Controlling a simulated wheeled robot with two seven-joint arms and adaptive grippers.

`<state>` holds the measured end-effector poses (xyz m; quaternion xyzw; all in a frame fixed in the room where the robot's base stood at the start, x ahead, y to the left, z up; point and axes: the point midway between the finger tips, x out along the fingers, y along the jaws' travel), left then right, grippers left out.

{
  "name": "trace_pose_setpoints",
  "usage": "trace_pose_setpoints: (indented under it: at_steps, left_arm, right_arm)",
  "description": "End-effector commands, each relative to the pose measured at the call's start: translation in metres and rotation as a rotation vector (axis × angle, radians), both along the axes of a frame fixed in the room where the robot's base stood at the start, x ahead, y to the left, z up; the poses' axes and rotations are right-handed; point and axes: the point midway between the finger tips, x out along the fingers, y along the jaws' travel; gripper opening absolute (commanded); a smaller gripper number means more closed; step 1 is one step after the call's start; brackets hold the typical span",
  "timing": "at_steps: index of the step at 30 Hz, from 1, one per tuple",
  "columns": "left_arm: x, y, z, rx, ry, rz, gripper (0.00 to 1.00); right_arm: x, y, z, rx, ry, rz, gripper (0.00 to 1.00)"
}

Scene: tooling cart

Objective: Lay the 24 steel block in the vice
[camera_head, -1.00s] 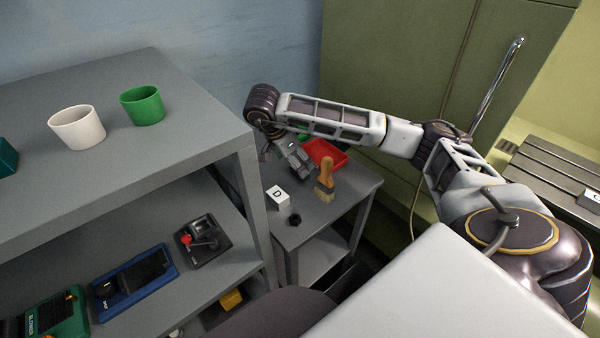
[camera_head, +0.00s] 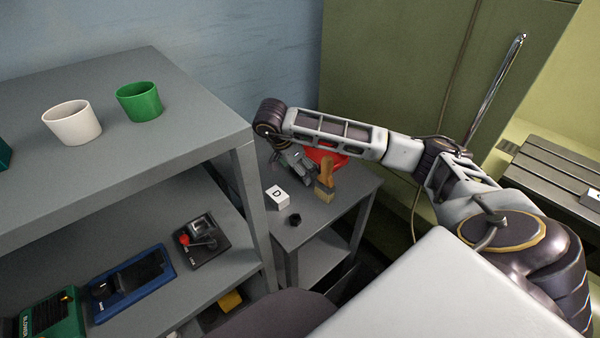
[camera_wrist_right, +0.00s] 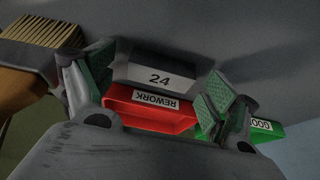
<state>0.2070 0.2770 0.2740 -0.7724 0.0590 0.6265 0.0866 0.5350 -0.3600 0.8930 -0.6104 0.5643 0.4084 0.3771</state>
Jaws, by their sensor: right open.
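The 24 steel block (camera_wrist_right: 157,76) is dark grey with a white label reading 24. In the right wrist view it lies between the fingers of my right gripper (camera_wrist_right: 152,88), which is open, with its green pads on either side. I cannot tell whether either pad touches the block. In the head view the right gripper (camera_head: 298,166) is low over the small grey side table (camera_head: 318,222), and the block cannot be made out there. I cannot clearly identify a vice in either view. My left gripper is not in view.
A red REWORK tray (camera_wrist_right: 148,108) and a green tray (camera_wrist_right: 262,130) are close to the gripper. A brush (camera_head: 325,180), a block marked D (camera_head: 277,197) and a black nut (camera_head: 294,220) stand nearby. A grey shelf unit (camera_head: 190,125) rises at left.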

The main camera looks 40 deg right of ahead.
Motion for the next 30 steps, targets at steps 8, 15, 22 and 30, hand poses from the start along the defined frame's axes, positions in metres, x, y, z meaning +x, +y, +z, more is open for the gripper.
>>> trace_pose_setpoints:
  at_steps: [8,15,22,30]
  left_arm:
    - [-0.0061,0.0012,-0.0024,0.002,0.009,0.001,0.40]
    - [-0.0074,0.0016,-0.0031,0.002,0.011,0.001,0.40]
    - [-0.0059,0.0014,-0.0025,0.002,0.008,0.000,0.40]
    - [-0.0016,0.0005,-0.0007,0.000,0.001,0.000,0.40]
  right_arm:
    - [0.0001,-0.0004,-0.0002,0.000,-0.001,0.000,0.88]
    - [0.0001,-0.0003,-0.0001,0.000,-0.001,0.000,0.80]
    - [0.0001,-0.0003,0.0000,-0.001,-0.001,0.000,0.50]
    - [0.0003,-0.0004,0.0006,-0.001,-0.002,0.000,0.21]
